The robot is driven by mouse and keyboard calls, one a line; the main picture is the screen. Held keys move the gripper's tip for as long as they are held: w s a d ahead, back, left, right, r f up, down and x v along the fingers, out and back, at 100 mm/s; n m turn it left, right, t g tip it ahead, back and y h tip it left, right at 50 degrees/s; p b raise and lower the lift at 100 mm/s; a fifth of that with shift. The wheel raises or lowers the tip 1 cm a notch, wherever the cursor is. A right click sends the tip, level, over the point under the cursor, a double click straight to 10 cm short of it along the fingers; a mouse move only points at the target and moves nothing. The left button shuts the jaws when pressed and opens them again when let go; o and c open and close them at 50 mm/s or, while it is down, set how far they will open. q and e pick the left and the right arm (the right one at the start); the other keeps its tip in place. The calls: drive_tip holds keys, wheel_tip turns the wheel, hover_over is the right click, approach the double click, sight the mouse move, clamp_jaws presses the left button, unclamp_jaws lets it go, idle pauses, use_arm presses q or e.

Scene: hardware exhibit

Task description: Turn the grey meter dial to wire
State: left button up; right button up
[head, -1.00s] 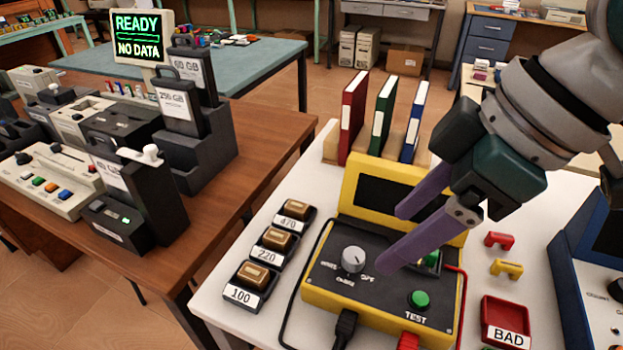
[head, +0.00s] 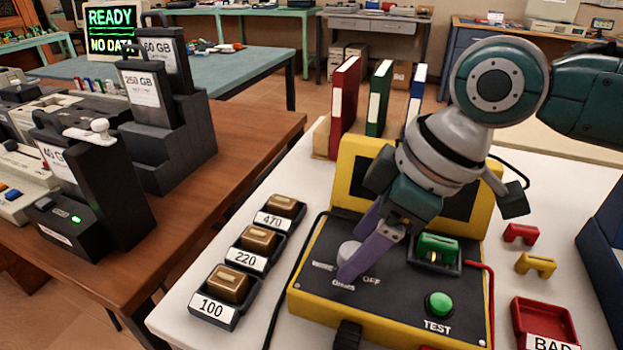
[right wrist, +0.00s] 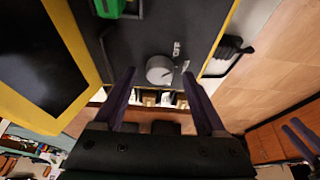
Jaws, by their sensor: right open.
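The grey meter dial (head: 349,254) is a round knob on the black top of the yellow tester (head: 311,299). Labels lie around it; I can read OFF, and the others are partly hidden or too small. My right gripper (head: 356,250) is open over the dial, its purple fingers on either side of it. The right wrist view shows the dial (right wrist: 160,69) between the two fingertips, with a gap on both sides. I cannot tell where its pointer stands. Two purple fingers at the right edge of that view look like my left gripper (right wrist: 302,138); the head view does not show it.
A green part (head: 437,248) sits in the tester's socket, above the green TEST button (head: 439,304). Trays marked 470, 220 and 100 (head: 214,315) stand left. A red BAD tray (head: 545,325) and red and yellow clips stand right. Binders (head: 345,105) stand behind.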

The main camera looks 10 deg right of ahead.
drive_tip(key=shift+w+a+f, duration=0.1)
drive_tip(key=shift+f, duration=0.15)
clamp_jaws()
idle(0.5)
